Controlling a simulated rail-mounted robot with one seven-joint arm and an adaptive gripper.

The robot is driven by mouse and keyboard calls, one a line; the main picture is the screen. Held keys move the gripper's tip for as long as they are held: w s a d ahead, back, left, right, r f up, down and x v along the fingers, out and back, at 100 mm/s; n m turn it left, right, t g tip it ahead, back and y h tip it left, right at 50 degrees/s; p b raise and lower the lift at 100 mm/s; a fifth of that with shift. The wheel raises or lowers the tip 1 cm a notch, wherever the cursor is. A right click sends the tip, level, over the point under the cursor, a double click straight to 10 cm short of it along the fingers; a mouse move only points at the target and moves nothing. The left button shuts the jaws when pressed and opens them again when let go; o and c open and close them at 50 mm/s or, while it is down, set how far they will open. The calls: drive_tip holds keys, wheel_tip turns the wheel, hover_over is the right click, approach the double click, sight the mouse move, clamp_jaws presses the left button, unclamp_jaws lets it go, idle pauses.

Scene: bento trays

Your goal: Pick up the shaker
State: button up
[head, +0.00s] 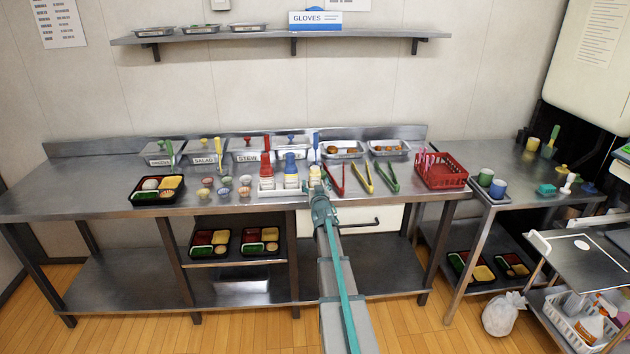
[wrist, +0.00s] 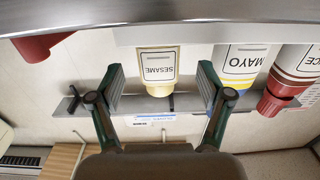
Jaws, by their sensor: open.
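The shaker is a small pale-yellow container with a white label reading SESAME. In the wrist view, which is upside down, the shaker (wrist: 158,88) appears between the two fingers of my gripper (wrist: 161,72), with a gap on each side. The fingers are open and do not visibly touch it. In the head view the shaker (head: 314,177) stands at the right end of the row of bottles, and my gripper (head: 320,196) is right in front of it. My gripper partly hides its lower part there.
A mayo bottle (wrist: 243,66) and a red-capped sauce bottle (wrist: 290,78) stand beside the shaker. Red tongs (head: 334,179), yellow tongs (head: 361,177) and green tongs (head: 388,178) lie to its right. Small bowls (head: 225,182) are to the left. A red basket (head: 441,171) is further right.

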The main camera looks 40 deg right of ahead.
sight(316, 178)
drive_tip(key=p+x, duration=0.1)
drive_tip(key=x, duration=0.3)
drive_tip(key=shift+w+d, duration=0.25)
drive_tip(key=c, duration=1.3)
drive_tip(key=shift+r, duration=0.1)
drive_tip(key=shift+r, duration=0.55)
drive_tip(key=s+a+r+p, duration=0.3)
drive_tip(key=s+a+r, duration=0.5)
drive_tip(key=s+r, duration=0.3)
drive_tip(key=shift+s+a+r, duration=0.2)
drive_tip(key=shift+a+r, duration=0.05)
drive_tip(key=shift+r, duration=0.1)
